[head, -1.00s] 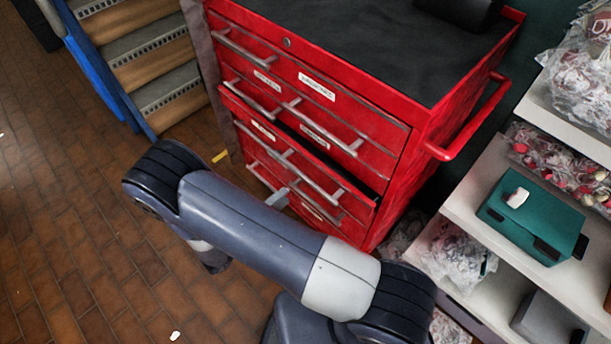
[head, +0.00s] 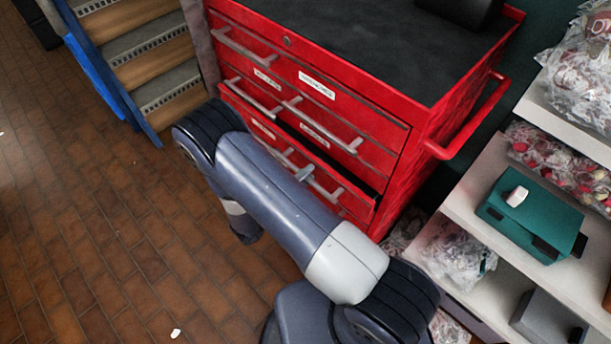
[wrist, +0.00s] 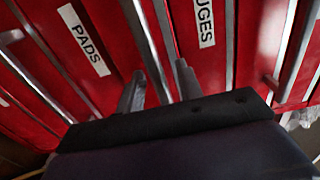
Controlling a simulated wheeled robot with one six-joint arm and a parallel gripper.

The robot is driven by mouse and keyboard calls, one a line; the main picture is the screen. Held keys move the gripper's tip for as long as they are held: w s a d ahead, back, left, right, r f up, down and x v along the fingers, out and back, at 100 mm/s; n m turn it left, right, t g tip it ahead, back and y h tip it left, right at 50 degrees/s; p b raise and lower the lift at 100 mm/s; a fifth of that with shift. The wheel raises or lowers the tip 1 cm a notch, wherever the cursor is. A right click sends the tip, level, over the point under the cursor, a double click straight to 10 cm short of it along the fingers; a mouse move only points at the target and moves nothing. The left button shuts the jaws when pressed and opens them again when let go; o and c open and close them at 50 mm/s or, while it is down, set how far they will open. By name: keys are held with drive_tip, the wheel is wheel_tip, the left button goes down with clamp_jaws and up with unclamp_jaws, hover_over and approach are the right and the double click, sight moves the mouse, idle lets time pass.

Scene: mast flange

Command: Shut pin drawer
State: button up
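A red tool chest (head: 415,130) has several drawers with long grey bar handles. One lower drawer (head: 352,188) stands partly pulled out, with a dark gap above its front. Its label is too small to read in the head view, so I cannot tell if it is the pin drawer. My gripper (head: 304,173) is at this drawer's front, by its handle, partly hidden by my arm. In the wrist view my gripper (wrist: 158,88) has its two fingers apart, with a handle bar (wrist: 148,45) showing between them. I cannot tell whether they touch it. Labels there read "PADS" (wrist: 83,40) and "UGES" (wrist: 205,22).
A shelf (head: 470,200) with a green case (head: 530,215) and bagged items stands close on the right. Wooden steps with a blue side (head: 105,90) are at the upper left. The brick-tiled floor (head: 90,220) at left is mostly clear.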

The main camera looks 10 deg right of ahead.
clamp_jaws()
idle(0.3)
drive_tip(key=x, duration=0.4)
idle(0.3)
unclamp_jaws()
drive_tip(key=shift+w+d, duration=0.1)
drive_tip(key=shift+d, duration=0.05)
